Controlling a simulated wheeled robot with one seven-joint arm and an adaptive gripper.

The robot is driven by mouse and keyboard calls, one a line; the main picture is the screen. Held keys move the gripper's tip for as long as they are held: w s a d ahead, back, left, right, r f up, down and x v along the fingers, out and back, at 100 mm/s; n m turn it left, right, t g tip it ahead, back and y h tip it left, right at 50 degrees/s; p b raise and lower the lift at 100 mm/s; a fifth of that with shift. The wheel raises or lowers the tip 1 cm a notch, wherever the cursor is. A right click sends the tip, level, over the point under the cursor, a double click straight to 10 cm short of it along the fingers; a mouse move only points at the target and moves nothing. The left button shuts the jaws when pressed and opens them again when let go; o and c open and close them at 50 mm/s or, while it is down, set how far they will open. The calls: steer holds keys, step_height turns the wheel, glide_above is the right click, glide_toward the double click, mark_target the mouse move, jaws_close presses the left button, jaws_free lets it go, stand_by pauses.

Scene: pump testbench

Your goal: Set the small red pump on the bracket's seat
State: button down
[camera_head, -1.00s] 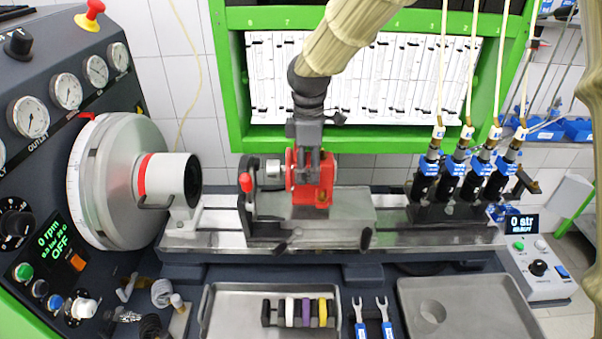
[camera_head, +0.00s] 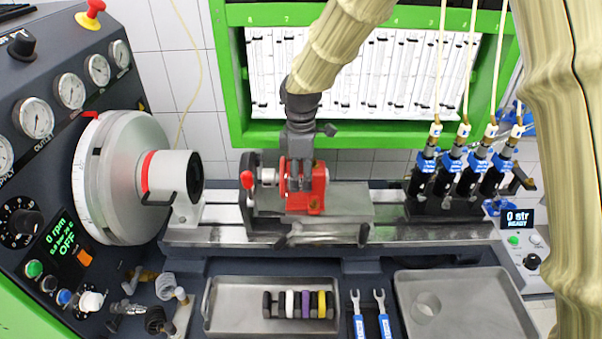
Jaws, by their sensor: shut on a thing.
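The small red pump (camera_head: 316,188) is in the middle of the view, upright, at the bracket on the bench rail. My gripper (camera_head: 300,182) comes down from above and is shut on the pump; its fingers hide part of the pump's front and top. The bracket (camera_head: 250,203) has a dark upright plate just left of the pump, with a red-knobbed lever on it. The pump's base is over the bracket's flat grey seat (camera_head: 350,200). I cannot tell whether the base touches the seat.
A large silver drive wheel (camera_head: 120,180) with a coupling stands left of the bracket. Several blue-and-black injectors (camera_head: 455,175) stand at the right of the rail. In front are a tray (camera_head: 240,292) with coloured rings, two blue-handled wrenches (camera_head: 384,318) and an emptier tray (camera_head: 470,300).

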steer(key=c, duration=0.6)
jaws_free()
steer(key=shift+o, duration=0.2)
step_height(320, 180, up, 12)
steer(key=b, duration=0.3)
steer(key=shift+r, duration=0.1)
